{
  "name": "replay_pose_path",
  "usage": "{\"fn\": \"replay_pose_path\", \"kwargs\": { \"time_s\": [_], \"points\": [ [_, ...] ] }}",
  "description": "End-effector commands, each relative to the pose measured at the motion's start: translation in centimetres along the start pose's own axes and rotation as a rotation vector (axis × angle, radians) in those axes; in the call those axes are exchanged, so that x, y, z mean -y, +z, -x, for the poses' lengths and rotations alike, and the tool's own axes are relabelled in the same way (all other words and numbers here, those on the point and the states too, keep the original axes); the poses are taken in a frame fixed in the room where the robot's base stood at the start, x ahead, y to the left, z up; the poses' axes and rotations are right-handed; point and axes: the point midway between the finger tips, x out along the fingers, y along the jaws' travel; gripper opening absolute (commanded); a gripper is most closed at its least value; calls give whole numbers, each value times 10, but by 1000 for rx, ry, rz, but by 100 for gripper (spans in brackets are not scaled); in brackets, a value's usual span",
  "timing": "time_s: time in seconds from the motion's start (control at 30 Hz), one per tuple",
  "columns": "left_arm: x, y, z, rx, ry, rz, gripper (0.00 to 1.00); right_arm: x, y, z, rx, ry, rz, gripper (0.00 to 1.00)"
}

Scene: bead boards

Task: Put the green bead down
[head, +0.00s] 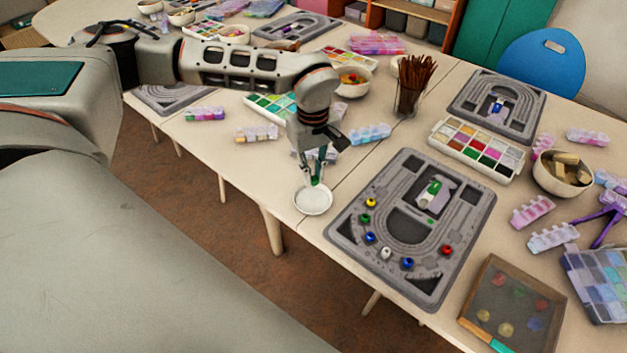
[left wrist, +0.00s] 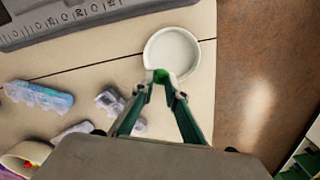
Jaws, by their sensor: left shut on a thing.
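My left gripper (head: 314,182) is shut on a green bead (left wrist: 160,76) and holds it over the near rim of a small white dish (head: 313,202). The dish also shows in the left wrist view (left wrist: 174,50); I cannot tell whether the bead touches it. The grey bead board (head: 335,232) lies to the right of the dish. Several beads sit along its curved groove: yellow (head: 370,202), green (head: 365,218), blue (head: 369,237), white (head: 386,253), another blue (head: 407,263) and red (head: 446,249). My right gripper is not in view.
A glass of brown sticks (head: 411,85) stands behind the board. A bead palette (head: 477,150) and a brown tray (head: 513,305) lie around it. Small pill-type boxes (head: 370,134) are scattered behind the gripper. The table's front edge is close to the dish.

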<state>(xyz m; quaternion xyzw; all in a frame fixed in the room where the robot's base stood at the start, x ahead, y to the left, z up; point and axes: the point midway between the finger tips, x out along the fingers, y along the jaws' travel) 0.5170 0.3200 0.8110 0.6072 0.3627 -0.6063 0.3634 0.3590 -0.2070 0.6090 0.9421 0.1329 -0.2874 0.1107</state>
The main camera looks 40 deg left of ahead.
Motion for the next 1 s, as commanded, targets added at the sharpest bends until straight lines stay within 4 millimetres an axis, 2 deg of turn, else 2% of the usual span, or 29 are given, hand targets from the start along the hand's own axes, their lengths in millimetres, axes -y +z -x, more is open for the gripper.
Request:
{"fn": "replay_pose_path", "kwargs": {
  "time_s": [0.03,0.17,0.6,0.7,1.0],
  "points": [
    [1,1,-12,2,-6,1,8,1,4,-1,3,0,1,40],
    [1,1,-28,3,-5,-1,8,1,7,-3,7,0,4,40],
    [2,2,-34,3,-7,-3,7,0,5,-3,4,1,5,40],
    [3,2,-35,5,-9,-3,30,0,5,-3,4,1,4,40],
    [3,2,-36,4,-11,-1,30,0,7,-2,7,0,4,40]
  ]
}}
